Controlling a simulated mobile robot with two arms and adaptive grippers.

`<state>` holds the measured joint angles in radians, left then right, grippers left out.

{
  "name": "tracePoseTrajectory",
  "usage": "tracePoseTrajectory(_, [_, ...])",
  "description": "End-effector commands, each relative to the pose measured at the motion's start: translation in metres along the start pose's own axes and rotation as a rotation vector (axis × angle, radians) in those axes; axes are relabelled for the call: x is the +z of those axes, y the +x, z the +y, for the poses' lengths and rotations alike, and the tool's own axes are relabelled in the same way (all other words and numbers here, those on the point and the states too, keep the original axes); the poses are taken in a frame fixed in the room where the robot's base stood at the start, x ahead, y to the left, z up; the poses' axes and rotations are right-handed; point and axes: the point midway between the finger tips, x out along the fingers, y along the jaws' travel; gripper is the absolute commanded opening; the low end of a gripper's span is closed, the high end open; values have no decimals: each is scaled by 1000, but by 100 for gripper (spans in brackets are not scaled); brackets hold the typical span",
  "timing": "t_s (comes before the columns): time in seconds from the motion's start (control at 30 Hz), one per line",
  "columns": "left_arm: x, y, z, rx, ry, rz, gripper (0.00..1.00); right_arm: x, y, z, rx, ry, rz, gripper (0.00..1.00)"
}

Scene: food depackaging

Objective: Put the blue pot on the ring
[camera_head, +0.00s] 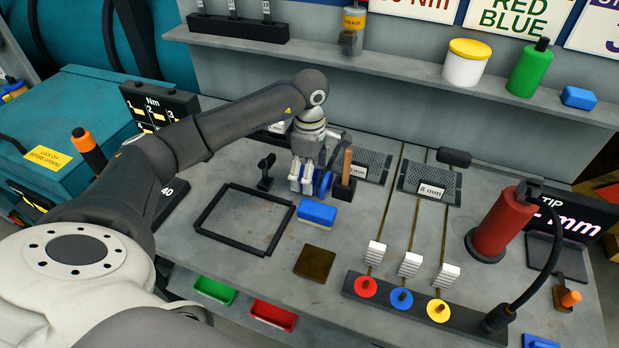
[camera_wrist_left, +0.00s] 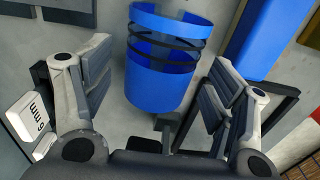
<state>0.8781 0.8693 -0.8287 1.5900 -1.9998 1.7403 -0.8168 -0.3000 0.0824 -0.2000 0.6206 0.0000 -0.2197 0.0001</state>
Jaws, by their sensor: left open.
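The blue pot (camera_wrist_left: 165,85) is a round blue cylinder with dark bands across it in the left wrist view. In the head view it shows as a blue piece (camera_head: 323,181), partly hidden by my left gripper (camera_head: 306,185). In the left wrist view the fingers of my left gripper (camera_wrist_left: 158,95) are open, one on each side of the pot. Gaps show between the fingers and the pot. I cannot tell which thing is the ring; a small black stand (camera_head: 265,172) is left of the gripper. My right gripper is not in view.
A blue-and-white block (camera_head: 317,214) lies close in front of the gripper. A black square frame (camera_head: 204,219) and a brown plate (camera_head: 315,263) lie on the bench. A wood-handled tool (camera_head: 347,165) stands at right. A red cylinder (camera_head: 497,225) stands far right.

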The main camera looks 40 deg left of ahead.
Motion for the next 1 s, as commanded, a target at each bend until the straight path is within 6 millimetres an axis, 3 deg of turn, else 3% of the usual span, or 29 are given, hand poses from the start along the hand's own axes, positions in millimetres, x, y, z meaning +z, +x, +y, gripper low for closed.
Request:
tracePoseTrajectory(0.07, [0, 0, 0, 0, 0, 0, 76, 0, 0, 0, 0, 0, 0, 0])
tracePoseTrajectory(0.47, [0, -1, 0, 1, -1, 0, 24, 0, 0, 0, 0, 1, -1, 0])
tracePoseTrajectory(0.77, [0, -4, 1, 2, -1, -1, 24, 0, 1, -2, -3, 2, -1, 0])
tracePoseTrajectory(1.0, [0, -27, 2, 4, -1, -2, 24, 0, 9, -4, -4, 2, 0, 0])
